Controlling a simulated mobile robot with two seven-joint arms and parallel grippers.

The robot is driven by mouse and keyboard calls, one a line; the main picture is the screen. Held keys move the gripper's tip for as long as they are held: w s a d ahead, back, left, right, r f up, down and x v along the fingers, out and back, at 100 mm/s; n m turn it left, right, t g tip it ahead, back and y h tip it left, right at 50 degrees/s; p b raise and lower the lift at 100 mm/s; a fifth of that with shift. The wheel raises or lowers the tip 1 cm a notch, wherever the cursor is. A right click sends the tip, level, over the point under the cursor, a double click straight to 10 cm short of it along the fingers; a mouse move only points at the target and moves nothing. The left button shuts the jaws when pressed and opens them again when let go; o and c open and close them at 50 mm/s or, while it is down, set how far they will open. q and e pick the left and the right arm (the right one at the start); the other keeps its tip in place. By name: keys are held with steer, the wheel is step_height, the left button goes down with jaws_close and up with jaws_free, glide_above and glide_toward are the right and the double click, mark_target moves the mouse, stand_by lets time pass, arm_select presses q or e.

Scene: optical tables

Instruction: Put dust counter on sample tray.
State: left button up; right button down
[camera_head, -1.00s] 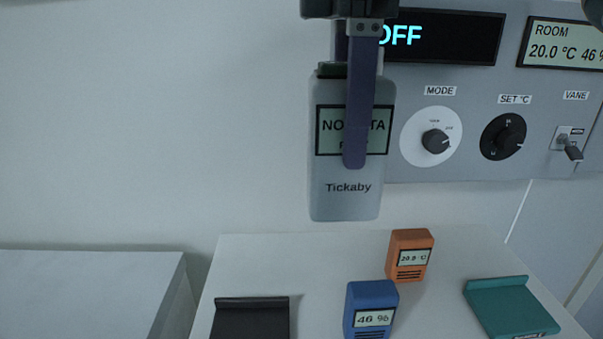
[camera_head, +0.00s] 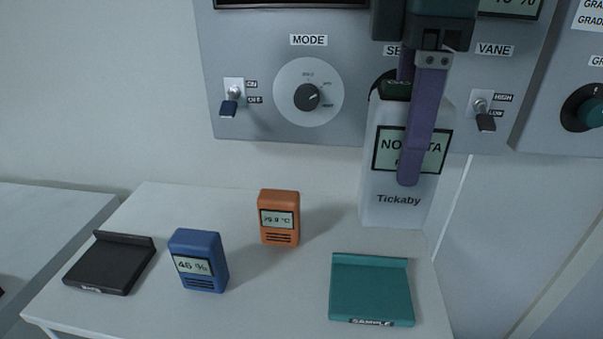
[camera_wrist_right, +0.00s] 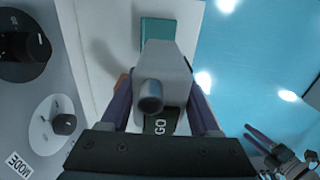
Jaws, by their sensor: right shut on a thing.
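The dust counter (camera_head: 398,208) is a tall pale grey box labelled Tickaby, with a screen partly hidden by a purple finger. My right gripper (camera_head: 408,178) is shut on its upper part and holds it upright. In the right wrist view the dust counter (camera_wrist_right: 165,70) sits between the purple fingers. The sample tray (camera_head: 371,287) is a teal plate with a raised back edge and a SAMPLE label, on the table's right side. The dust counter is behind and above it, apart from it. A small purple gripper, apparently my left (camera_wrist_right: 268,138), shows at lower right in the wrist view.
On the white table (camera_head: 290,315) stand an orange meter (camera_head: 279,218) and a blue meter (camera_head: 199,262), left of the sample tray. A black tray (camera_head: 110,264) lies at far left. A control panel (camera_head: 255,60) with knobs and switches is close behind the dust counter.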

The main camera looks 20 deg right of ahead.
step_height(320, 180, down, 13)
steer(key=shift+f+b, duration=0.15)
steer(key=shift+b, duration=0.35)
steer(key=shift+f, duration=0.15)
steer(key=shift+c, duration=0.6)
jaws_free()
step_height(320, 180, up, 12)
steer(key=shift+r+p, duration=0.15)
steer(key=shift+p, duration=0.25)
